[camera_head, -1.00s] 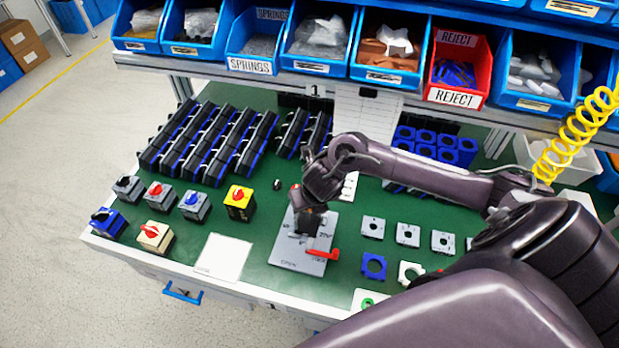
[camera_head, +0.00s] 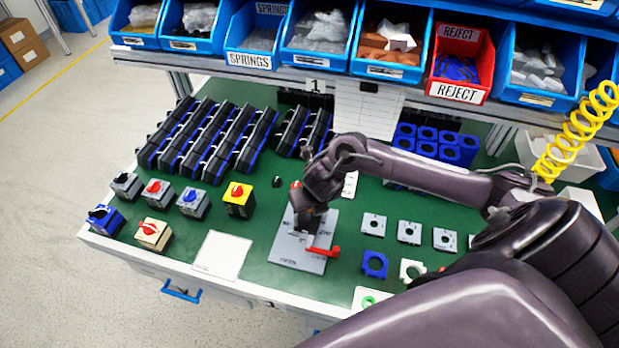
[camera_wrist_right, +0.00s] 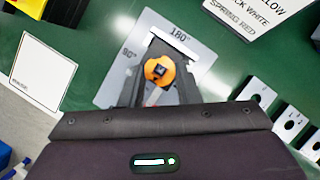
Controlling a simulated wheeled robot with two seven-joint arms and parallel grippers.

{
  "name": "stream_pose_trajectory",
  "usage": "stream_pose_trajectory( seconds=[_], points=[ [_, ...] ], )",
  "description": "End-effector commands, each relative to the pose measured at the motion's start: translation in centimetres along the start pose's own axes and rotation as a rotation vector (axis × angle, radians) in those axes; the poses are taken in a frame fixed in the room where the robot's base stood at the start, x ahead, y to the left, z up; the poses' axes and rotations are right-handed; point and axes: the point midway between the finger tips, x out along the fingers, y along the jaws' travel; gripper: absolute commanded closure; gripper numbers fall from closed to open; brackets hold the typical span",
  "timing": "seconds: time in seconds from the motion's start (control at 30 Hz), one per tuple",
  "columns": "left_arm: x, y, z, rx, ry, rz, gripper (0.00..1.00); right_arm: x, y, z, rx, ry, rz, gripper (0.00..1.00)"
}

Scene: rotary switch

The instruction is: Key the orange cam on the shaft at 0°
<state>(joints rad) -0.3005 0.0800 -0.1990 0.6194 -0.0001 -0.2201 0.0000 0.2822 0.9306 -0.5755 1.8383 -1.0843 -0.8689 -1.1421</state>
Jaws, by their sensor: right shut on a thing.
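The orange cam (camera_wrist_right: 160,71) shows in the right wrist view between the two dark fingers of my right gripper (camera_wrist_right: 161,78). The gripper is shut on it. A dark centre shows in the cam; I cannot tell whether the shaft passes through it. Below is the grey plate (camera_wrist_right: 190,48) with 90° and 180° marks. In the head view my right gripper (camera_head: 306,216) is low over this plate (camera_head: 290,250) and hides the cam and shaft. A red lever (camera_head: 324,251) sits at the plate's right edge. My left gripper is not in view.
A white card (camera_head: 222,254) lies left of the plate. Several switches stand farther left, including a yellow one (camera_head: 239,200). Grey square parts (camera_head: 373,224) and a blue part (camera_head: 375,264) lie to the right. Bins (camera_head: 459,62) line the shelf behind.

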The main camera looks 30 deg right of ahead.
Motion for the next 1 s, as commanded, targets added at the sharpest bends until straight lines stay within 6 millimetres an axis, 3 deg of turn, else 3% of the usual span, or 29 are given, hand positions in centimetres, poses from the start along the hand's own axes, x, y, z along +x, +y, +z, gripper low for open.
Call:
stream_pose_trajectory(
  seconds=[0.47, 0.5, 0.7, 1.0],
  points=[
    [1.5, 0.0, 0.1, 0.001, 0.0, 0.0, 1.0, 1.5, 0.0, -0.6, 0.0, 0.0, -0.001, 0.91],
    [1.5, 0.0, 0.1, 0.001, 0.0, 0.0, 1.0, 1.4, 0.0, -0.6, 0.0, 0.0, -0.001, 0.69],
    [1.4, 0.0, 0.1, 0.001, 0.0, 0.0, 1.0, 1.4, 0.0, -0.6, 0.0, 0.0, 0.0, 0.45],
    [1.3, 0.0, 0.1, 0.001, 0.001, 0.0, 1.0, 1.0, 0.0, -0.5, 0.0, -0.001, 0.001, 0.45]
  ],
)
